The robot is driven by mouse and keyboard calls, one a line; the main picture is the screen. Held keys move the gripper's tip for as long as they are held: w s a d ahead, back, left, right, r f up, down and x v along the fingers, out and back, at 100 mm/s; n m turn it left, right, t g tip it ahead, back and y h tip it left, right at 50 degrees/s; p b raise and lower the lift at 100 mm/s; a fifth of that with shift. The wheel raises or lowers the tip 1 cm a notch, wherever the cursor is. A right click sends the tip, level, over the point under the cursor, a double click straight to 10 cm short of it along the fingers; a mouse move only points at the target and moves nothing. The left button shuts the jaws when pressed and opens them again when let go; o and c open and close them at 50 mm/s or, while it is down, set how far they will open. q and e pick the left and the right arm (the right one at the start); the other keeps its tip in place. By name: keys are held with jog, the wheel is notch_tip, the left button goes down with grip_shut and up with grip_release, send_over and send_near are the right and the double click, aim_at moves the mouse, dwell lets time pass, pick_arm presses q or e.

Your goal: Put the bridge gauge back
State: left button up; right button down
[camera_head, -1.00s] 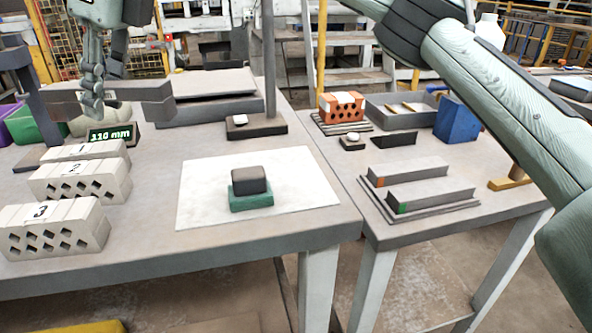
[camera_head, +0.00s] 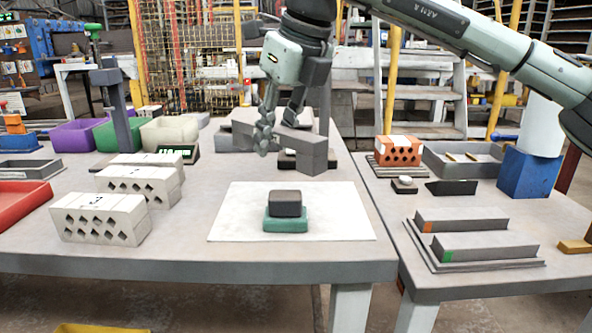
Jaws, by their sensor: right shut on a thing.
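My right gripper (camera_head: 265,140) is shut on the bridge gauge (camera_head: 302,146), a grey bar with a block-like leg turned down at its right end. The gripper holds it by its middle, above the back of the left table. Its left part is partly hidden behind the fingers. Behind and below it is a dark base (camera_head: 292,160) with a post, mostly covered by the gauge; I cannot tell whether they touch. My left gripper is not in view.
Several pale hollow bricks (camera_head: 98,219) stand left beside a number display (camera_head: 176,152). A black block on a green one (camera_head: 285,224) sits on a white sheet (camera_head: 345,225). The right table holds an orange brick (camera_head: 397,152), a grey tray (camera_head: 460,170) and a blue box (camera_head: 528,176).

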aim_at(287, 186)
jog(key=d+f, duration=0.1)
jog(key=w+d, duration=0.1)
jog(key=d, duration=0.1)
jog(key=shift+w+f, duration=0.1)
jog(key=shift+f, duration=0.3)
notch_tip(287, 186, down, 4)
jog(key=shift+f, duration=0.1)
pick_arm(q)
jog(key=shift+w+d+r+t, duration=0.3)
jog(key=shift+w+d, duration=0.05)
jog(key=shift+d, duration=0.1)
pick_arm(e)
jog(key=c, duration=1.2)
grip_release()
jog(key=shift+f, duration=0.1)
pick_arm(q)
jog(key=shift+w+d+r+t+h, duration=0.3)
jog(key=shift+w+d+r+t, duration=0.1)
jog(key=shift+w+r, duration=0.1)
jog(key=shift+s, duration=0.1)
